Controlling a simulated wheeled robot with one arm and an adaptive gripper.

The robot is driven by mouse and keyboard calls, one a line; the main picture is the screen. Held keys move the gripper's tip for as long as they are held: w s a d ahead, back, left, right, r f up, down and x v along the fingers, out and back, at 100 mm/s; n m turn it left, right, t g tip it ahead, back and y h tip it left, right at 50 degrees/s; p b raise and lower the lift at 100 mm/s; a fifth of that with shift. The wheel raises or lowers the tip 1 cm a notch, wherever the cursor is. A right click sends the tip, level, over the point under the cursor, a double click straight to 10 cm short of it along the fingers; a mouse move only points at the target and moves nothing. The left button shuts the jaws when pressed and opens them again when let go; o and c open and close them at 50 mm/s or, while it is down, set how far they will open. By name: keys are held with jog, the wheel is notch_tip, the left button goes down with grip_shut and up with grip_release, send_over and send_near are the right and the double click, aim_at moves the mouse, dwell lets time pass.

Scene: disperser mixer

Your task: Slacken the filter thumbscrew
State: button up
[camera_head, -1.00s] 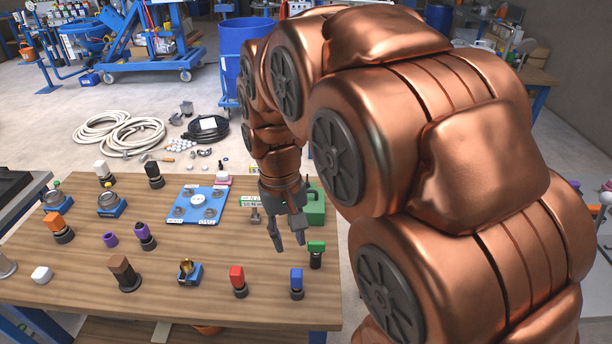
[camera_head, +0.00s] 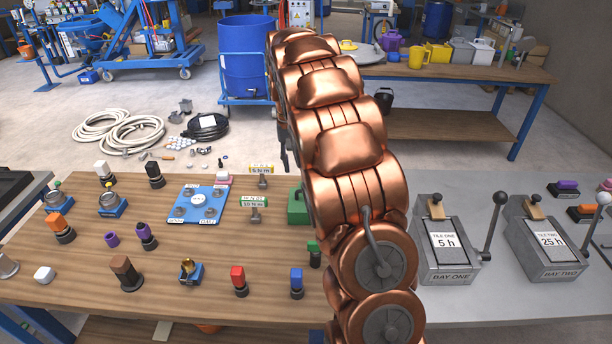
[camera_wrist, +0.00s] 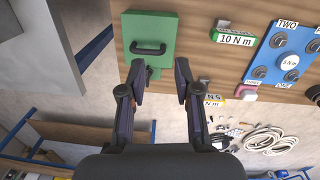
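No part is labelled as a filter, so I cannot tell which part is the filter thumbscrew. A blue plate (camera_head: 177,214) with several grey knobs and a white round centre lies on the wooden table. In the wrist view the plate (camera_wrist: 271,46) is at the right edge, with labels TWO, ONE and 5 N m. My gripper (camera_wrist: 160,77) is open and empty, its fingers apart near a green case (camera_wrist: 164,25). The plate is well to the right of the fingers there. My arm hides most of the gripper in the head view.
Green-labelled (camera_head: 254,201) and yellow-labelled (camera_head: 262,168) 10 N m and 5 N m pieces stand between plate and green case (camera_head: 297,206). Several coloured-handled pieces stand across the table. Lever boxes BAY ONE (camera_head: 447,272) and BAY TWO (camera_head: 553,262) are right. Hoses (camera_head: 120,130) lie beyond.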

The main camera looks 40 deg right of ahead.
jog(key=shift+m+t, duration=0.3)
jog(key=shift+m, duration=0.3)
jog(key=w+d+f, duration=0.2)
jog(key=d, duration=0.1)
jog(key=w+d+f, duration=0.2)
jog(key=d, duration=0.1)
jog(key=w+d+f, duration=0.2)
jog(key=w+d, duration=0.1)
jog(key=shift+p, duration=0.3)
jog(key=shift+f+p, duration=1.35)
jog(key=shift+f, duration=2.5)
jog(key=shift+c, duration=0.3)
grip_shut()
jog(key=shift+a, duration=0.15)
